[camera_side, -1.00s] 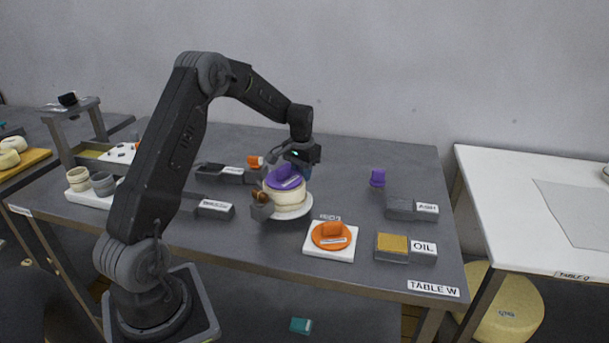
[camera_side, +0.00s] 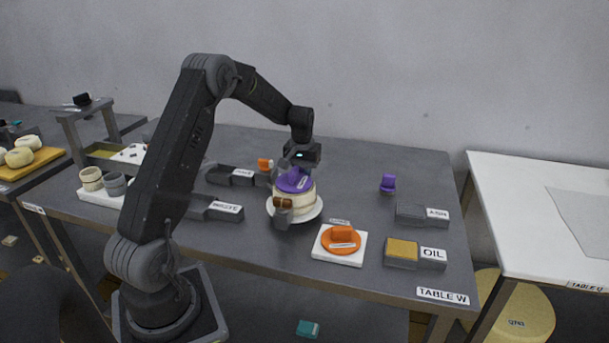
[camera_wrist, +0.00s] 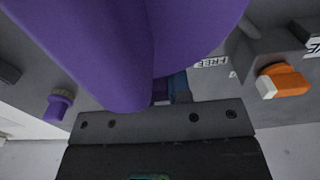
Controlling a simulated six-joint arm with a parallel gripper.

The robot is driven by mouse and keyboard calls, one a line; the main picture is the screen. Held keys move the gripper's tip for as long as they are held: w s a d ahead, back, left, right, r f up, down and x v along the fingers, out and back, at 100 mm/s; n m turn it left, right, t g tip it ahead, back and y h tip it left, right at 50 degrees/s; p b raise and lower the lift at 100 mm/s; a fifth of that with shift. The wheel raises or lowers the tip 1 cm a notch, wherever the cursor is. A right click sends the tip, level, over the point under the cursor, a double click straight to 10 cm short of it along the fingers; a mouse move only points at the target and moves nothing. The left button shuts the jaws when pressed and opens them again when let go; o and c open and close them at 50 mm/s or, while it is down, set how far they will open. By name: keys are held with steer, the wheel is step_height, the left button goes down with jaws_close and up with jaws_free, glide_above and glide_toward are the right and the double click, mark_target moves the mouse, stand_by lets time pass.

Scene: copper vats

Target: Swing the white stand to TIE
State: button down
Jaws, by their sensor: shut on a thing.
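The white stand (camera_side: 317,214) is a round white base on the table. It carries a cream round body (camera_side: 305,200) with a purple top (camera_side: 292,184) bearing a small label. A brown piece (camera_side: 283,203) with a grey block (camera_side: 282,219) sits at its front. My gripper (camera_side: 298,164) is at the stand's back edge, pointing down, its fingers mostly hidden behind the purple top. The purple top (camera_wrist: 105,45) fills much of the wrist view; beyond it a blue piece (camera_wrist: 178,82) shows at my jaws, which appear shut on it. I cannot read a TIE label.
A FREE label (camera_wrist: 209,62) and an orange clip (camera_wrist: 282,80) are near the stand. Grey blocks (camera_side: 213,209) lie left. Right are a white plate with an orange disc (camera_side: 340,257), OIL box (camera_side: 402,252), ASH block (camera_side: 412,213) and purple clip (camera_side: 388,182).

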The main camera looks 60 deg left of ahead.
steer(key=shift+s+f, duration=0.15)
steer(key=shift+s, duration=0.1)
stand_by(0.4)
steer(key=c, duration=1.1)
jaws_free()
steer(key=shift+o, duration=0.2)
steer(key=shift+w, duration=0.1)
steer(key=shift+r, duration=0.6)
step_height(320, 180, up, 13)
steer(key=shift+f, duration=0.15)
